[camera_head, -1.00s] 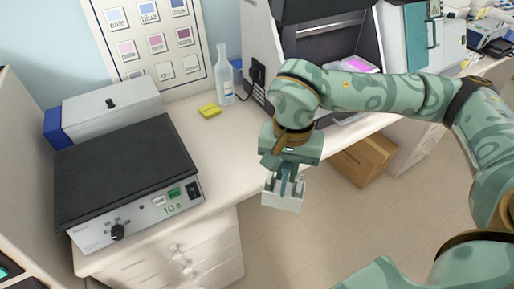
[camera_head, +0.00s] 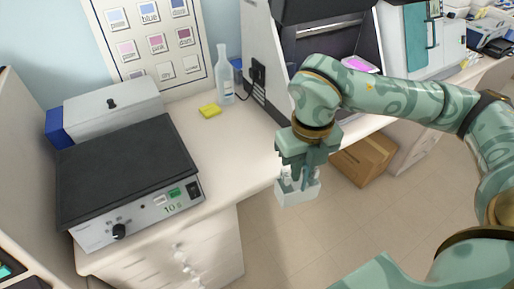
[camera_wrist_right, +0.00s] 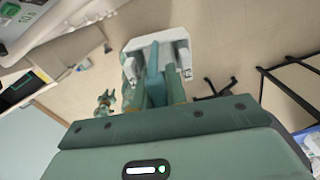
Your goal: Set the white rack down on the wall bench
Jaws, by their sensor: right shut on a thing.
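The white rack (camera_head: 298,192) hangs below my right gripper (camera_head: 297,176), in front of the bench's front edge and over the floor. My right gripper is shut on it. In the right wrist view the rack (camera_wrist_right: 157,40) shows beyond the fingers (camera_wrist_right: 155,75), which reach into its middle. The wall bench (camera_head: 238,150) runs along the wall, and its bare white top lies up and left of the rack. My left gripper is not in view.
A hot plate (camera_head: 128,180) with a dark top fills the bench's left end. A cabinet (camera_head: 335,50) stands to the right. A cardboard box (camera_head: 365,158) is on the floor.

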